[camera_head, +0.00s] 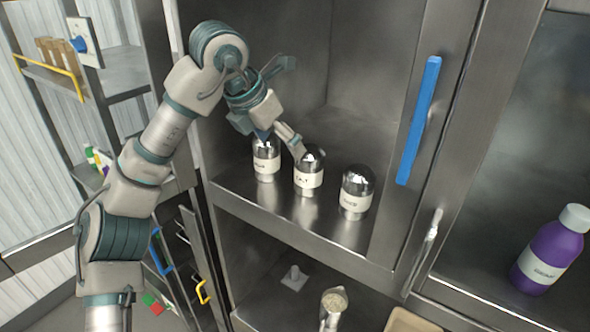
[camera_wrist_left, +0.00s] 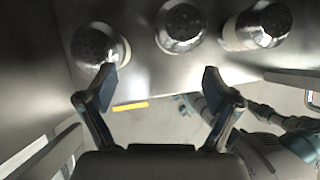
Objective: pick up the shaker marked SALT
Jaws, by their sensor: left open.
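Three silver-domed shakers with white labels stand upright in a row on the steel shelf. The middle one, whose label appears to read SALT (camera_head: 308,181), is also the middle dome in the left wrist view (camera_wrist_left: 180,24). My left gripper (camera_head: 280,142) reaches in from above and is open. Its fingertips, also in the left wrist view (camera_wrist_left: 160,82), are apart with nothing between them. In the head view one finger overlaps the top of the SALT shaker, and the other is near the left shaker (camera_head: 265,168). I cannot tell whether either touches. My right gripper is not in view.
The right shaker (camera_head: 355,200) stands close beside the SALT one. A cabinet door with a blue handle (camera_head: 418,120) is to the right. A purple bottle (camera_head: 550,255) stands farther right.

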